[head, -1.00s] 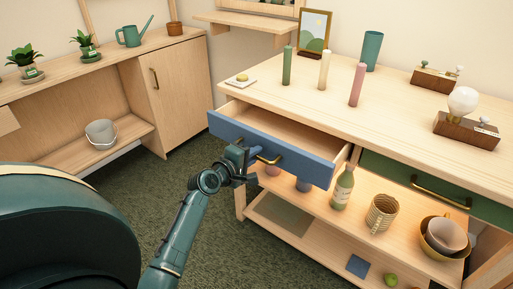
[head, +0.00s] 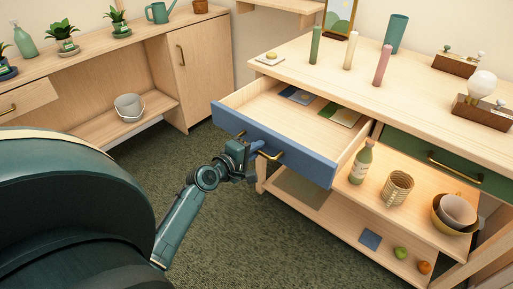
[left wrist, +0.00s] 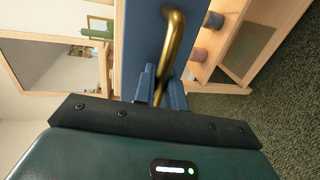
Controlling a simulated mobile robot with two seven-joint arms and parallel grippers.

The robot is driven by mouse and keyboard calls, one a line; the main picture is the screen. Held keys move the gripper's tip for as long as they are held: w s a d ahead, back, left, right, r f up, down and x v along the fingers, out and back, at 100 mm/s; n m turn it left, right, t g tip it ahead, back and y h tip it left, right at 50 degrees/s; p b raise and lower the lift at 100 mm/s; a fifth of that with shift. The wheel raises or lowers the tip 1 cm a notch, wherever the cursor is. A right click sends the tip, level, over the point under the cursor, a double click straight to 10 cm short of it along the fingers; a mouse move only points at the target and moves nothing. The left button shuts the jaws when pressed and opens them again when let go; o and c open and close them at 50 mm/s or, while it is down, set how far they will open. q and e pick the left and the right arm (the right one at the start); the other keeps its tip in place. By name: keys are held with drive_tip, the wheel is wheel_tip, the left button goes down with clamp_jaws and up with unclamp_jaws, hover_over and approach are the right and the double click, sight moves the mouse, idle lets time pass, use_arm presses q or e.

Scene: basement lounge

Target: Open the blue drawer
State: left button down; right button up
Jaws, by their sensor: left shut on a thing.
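The blue drawer (head: 290,146) stands well out of the wooden table, with its inside showing from above. Several flat cards or booklets (head: 340,114) lie inside it toward the back. My left gripper (head: 254,150) is at the drawer's front, shut on its brass handle (head: 271,155). In the left wrist view the fingers (left wrist: 157,88) close around one end of the curved brass handle (left wrist: 174,42), beside the blue front (left wrist: 140,40). The fingertips are partly hidden by the handle. My right gripper does not show.
A green drawer (head: 440,160) with a brass handle is shut at the right. Candles (head: 348,50), a teal cup (head: 396,33) and a lamp (head: 480,85) stand on the tabletop. A bottle (head: 361,163) and bowls (head: 455,212) sit below. The carpet (head: 235,225) before the table is clear.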

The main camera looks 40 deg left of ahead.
use_arm(q)
drive_tip(key=c, duration=1.5)
unclamp_jaws()
drive_tip(key=shift+c, duration=0.2)
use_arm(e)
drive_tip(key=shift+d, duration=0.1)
use_arm(q)
drive_tip(key=v, duration=1.3)
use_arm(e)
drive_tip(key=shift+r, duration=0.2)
use_arm(q)
drive_tip(key=shift+a, duration=0.1)
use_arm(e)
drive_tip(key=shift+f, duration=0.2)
